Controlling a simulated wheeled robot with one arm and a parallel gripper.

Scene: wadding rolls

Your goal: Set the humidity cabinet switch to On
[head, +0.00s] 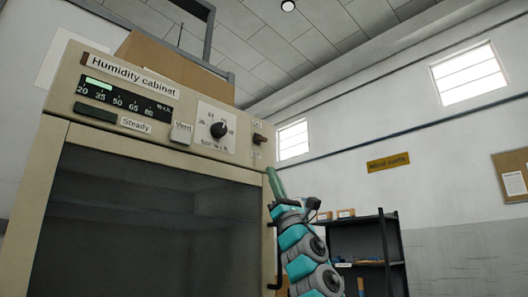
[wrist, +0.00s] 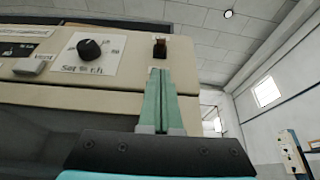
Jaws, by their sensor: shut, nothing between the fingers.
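The beige humidity cabinet (head: 182,157) fills the left of the head view, its name on a plate at the top. A small dark switch (head: 259,139) sits at the right end of its panel, with small labels above and below it.
A round black knob (head: 218,130) on a white dial plate is left of the switch. A Vent button (head: 181,132) and a lit humidity display (head: 122,99) are further left. A cardboard box (head: 180,68) is on top. A dark shelf (head: 358,245) stands behind at right.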

